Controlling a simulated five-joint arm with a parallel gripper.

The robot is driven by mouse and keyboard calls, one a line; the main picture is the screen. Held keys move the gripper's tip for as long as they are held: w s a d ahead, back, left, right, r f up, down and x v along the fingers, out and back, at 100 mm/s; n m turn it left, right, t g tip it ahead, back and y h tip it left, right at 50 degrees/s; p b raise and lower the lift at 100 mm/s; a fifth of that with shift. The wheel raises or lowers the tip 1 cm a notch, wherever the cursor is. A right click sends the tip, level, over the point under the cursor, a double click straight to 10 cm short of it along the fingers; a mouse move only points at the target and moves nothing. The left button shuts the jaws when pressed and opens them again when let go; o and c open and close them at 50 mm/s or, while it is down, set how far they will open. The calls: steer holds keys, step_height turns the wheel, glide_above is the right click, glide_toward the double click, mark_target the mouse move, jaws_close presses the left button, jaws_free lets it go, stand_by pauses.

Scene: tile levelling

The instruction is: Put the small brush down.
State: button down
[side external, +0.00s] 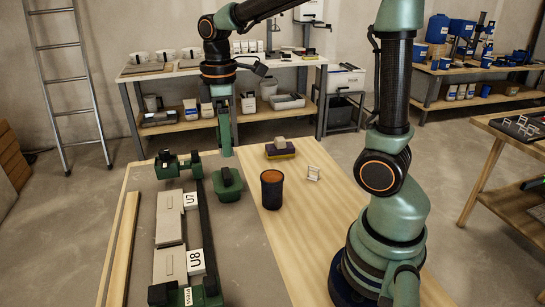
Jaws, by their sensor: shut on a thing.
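My gripper (226,148) points straight down over the far part of the work table, behind the dark green holder-like piece (229,190). Its jaws are narrow and closed together on the small brush. The brush is too small and too much the colour of the jaws to make out, so its tilt and its gap to the table cannot be told.
A dark cup (271,190), a purple-and-yellow block with a grey piece on top (281,151) and a small white stand (313,174) stand right.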

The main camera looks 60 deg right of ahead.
steer(key=w+d+r, duration=0.1)
steer(key=w+d, duration=0.8)
steer(key=w, duration=0.2)
glide_above(231, 166)
step_height(231, 166, down, 2)
steer(key=shift+n, duration=0.3)
step_height(231, 166, down, 20)
steer(key=shift+w+d+f, duration=0.1)
steer(key=shift+f, duration=0.05)
steer(key=shift+f, duration=0.2)
jaws_free()
steer(key=shift+r, duration=0.1)
